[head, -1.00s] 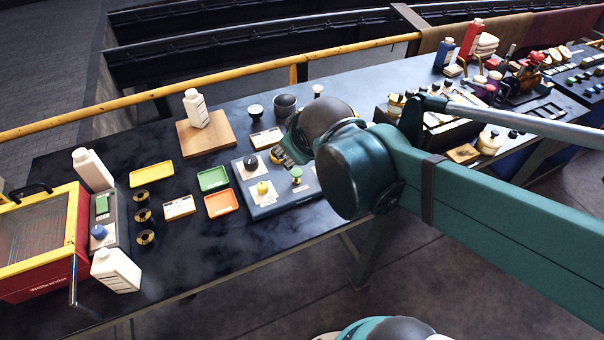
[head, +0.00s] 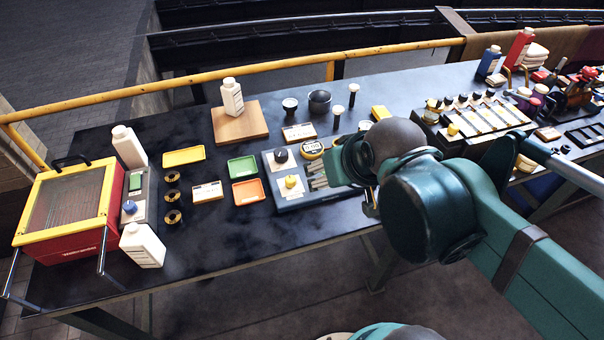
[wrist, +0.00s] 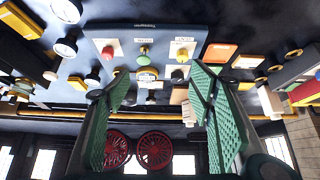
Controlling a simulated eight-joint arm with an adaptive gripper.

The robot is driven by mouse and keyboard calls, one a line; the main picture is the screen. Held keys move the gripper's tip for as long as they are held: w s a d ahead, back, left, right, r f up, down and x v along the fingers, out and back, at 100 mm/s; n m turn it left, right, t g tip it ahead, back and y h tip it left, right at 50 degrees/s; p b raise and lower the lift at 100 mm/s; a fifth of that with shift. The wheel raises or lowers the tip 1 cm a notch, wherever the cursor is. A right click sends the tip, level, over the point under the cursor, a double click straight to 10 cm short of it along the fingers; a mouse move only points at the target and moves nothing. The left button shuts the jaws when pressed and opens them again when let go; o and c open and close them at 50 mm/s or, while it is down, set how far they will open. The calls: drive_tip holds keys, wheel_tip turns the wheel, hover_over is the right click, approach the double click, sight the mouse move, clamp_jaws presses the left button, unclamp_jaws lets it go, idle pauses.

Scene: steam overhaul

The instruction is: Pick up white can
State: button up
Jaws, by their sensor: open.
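Several white bottle-like containers show in the head view, and I cannot tell which is the white can. One white container (head: 232,97) stands upright on a wooden board (head: 228,128) at the table's back. Another (head: 128,147) stands behind the red and yellow box, and a third (head: 142,245) stands near the front edge. In the wrist view, a white container (wrist: 188,114) shows partly between the fingers, beyond them. My gripper (wrist: 160,82) is open, its green-padded fingers apart with nothing held. In the head view my arm mostly hides it, over the grey-blue button panel (head: 318,197).
A red and yellow box (head: 60,240) stands at the left end. Yellow (head: 183,156), green (head: 242,168) and orange (head: 248,192) trays lie mid-table. Dark cups (head: 319,102) stand behind the panel. A yellow rail (head: 250,66) runs behind the table.

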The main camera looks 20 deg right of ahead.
idle(0.3)
drive_tip(key=m+g+y+b, duration=0.1)
drive_tip(key=m+g+y, duration=0.3)
drive_tip(key=m+y, duration=1.3)
approach(138, 234)
drive_tip(key=a+m+h, duration=0.1)
drive_tip(key=a+r+m+h, duration=0.1)
drive_tip(key=a+m+h, duration=0.1)
drive_tip(key=a, duration=0.1)
drive_tip(key=shift+w+r+m+h, duration=0.25)
drive_tip(key=shift+r+m+h, duration=0.05)
drive_tip(key=shift+r, duration=0.05)
drive_tip(key=shift+b+x, duration=0.3)
drive_tip(key=shift+x, duration=1.05)
drive_tip(key=shift+a, duration=0.1)
drive_tip(key=shift+b+x, duration=0.8)
drive_tip(key=shift+x, duration=1.65)
